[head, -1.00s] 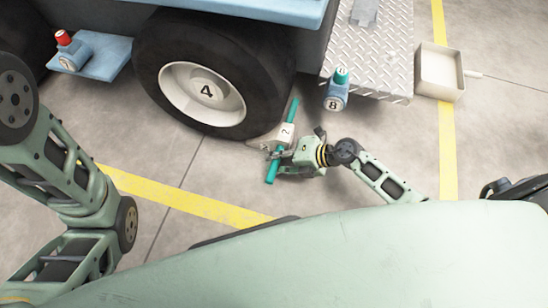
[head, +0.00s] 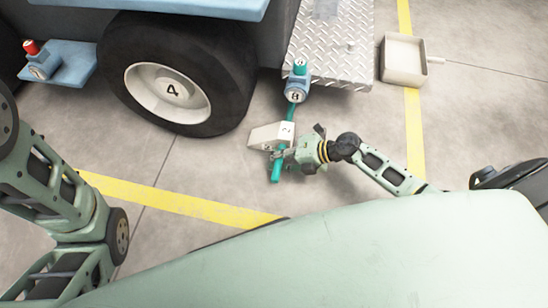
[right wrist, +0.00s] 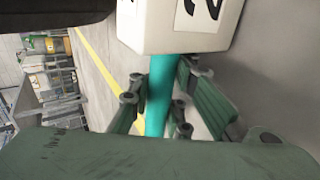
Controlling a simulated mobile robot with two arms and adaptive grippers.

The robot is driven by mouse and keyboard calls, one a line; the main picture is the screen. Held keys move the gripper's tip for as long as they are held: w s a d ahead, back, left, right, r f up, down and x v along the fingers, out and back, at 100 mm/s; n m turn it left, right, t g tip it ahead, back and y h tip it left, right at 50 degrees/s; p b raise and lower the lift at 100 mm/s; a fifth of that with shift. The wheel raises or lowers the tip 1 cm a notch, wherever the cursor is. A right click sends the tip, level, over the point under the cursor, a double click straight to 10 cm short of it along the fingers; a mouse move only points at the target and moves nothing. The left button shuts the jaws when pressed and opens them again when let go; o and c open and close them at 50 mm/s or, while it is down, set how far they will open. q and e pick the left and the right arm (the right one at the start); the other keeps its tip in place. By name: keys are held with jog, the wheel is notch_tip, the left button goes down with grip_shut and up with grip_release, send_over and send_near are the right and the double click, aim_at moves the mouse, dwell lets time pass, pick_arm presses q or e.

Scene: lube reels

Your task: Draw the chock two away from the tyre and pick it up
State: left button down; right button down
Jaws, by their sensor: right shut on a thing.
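The chock two (head: 268,135) is a pale block marked "2" with a teal bar handle (head: 276,172). It is apart from the tyre (head: 228,75) of the wheel marked "4", to the right of and below it in the head view. My right gripper (head: 284,153) is shut on the teal handle. In the right wrist view the handle (right wrist: 159,95) runs between the fingers, with the chock's block (right wrist: 180,25) beyond them. Whether the chock touches the floor I cannot tell. My left arm shows at the left edge; its gripper is out of view.
A blue fitting marked "8" (head: 296,92) with a teal cap hangs by the diamond-plate step (head: 325,50), close above the chock. A beige open box (head: 404,60) stands at the right. A red-capped fitting (head: 38,60) sits on a blue shelf. Floor below the wheel is clear.

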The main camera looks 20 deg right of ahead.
jog(key=shift+d, duration=0.1)
jog(key=c, duration=1.6)
grip_release()
jog(key=shift+o, duration=0.2)
jog(key=v, duration=1.2)
